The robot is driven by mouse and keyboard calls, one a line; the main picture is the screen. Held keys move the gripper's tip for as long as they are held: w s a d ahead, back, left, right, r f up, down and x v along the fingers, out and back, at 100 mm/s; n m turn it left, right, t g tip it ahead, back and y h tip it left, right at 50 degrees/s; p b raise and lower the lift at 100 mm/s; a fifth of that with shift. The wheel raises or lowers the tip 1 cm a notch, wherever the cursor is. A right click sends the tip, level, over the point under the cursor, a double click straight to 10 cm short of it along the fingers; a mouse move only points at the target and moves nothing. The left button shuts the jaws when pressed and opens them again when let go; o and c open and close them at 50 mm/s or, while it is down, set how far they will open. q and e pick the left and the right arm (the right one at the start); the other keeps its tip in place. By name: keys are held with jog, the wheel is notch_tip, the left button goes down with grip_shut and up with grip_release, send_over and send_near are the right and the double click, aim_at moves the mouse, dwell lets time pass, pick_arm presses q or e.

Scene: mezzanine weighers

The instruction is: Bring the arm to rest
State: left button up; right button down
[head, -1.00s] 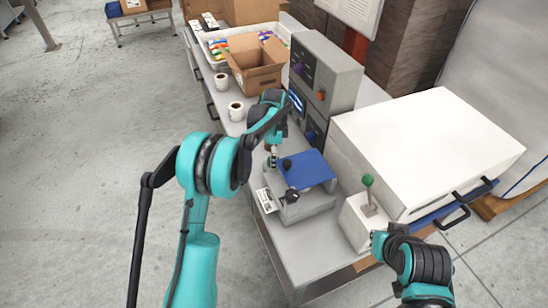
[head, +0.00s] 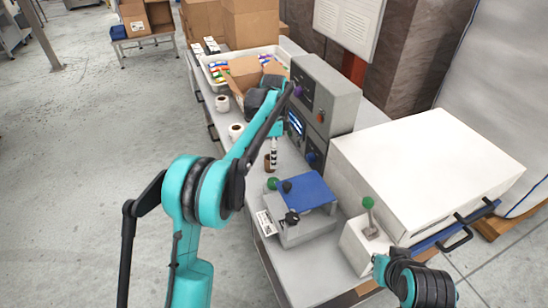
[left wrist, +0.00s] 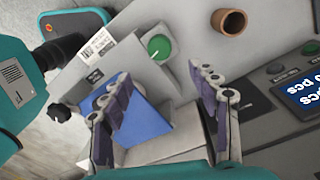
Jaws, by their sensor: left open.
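My left arm reaches over the bench in the head view, with its left gripper (head: 274,155) pointing down beside a small brown cup (head: 267,163). In the left wrist view the left gripper (left wrist: 165,105) has its two fingers apart, with nothing held between them. Beyond the fingers is a grey scale-like device (head: 305,228) with a blue plate (head: 312,190), a green knob (head: 272,183) and black knobs (head: 292,218). The gripper appears clear of it.
A grey control cabinet (head: 330,90) and a large white box-shaped machine (head: 430,165) stand along the bench's right side. A green-topped lever box (head: 365,245) is near the front. The floor at left is clear.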

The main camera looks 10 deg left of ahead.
pick_arm(q)
jog(key=s+a+r+n+t+b, duration=0.1)
jog(key=s+r+n+t, duration=0.2)
jog(key=s, duration=0.5)
jog(key=s+a+r+n+t+b, duration=0.1)
jog(key=s+r+n, duration=0.3)
jog(key=s, duration=0.5)
jog(key=s+f+n+t+b, duration=0.1)
jog(key=s+f+n+t, duration=0.1)
jog(key=s+f+n, duration=0.2)
jog(key=s+a+f+n+t, duration=0.1)
jog(key=s+f+n, duration=0.3)
jog(key=s, duration=0.7)
jog(key=shift+a+f+n+t+b, duration=0.3)
jog(key=shift+f+n+t+b, duration=0.1)
jog(key=shift+f, duration=0.3)
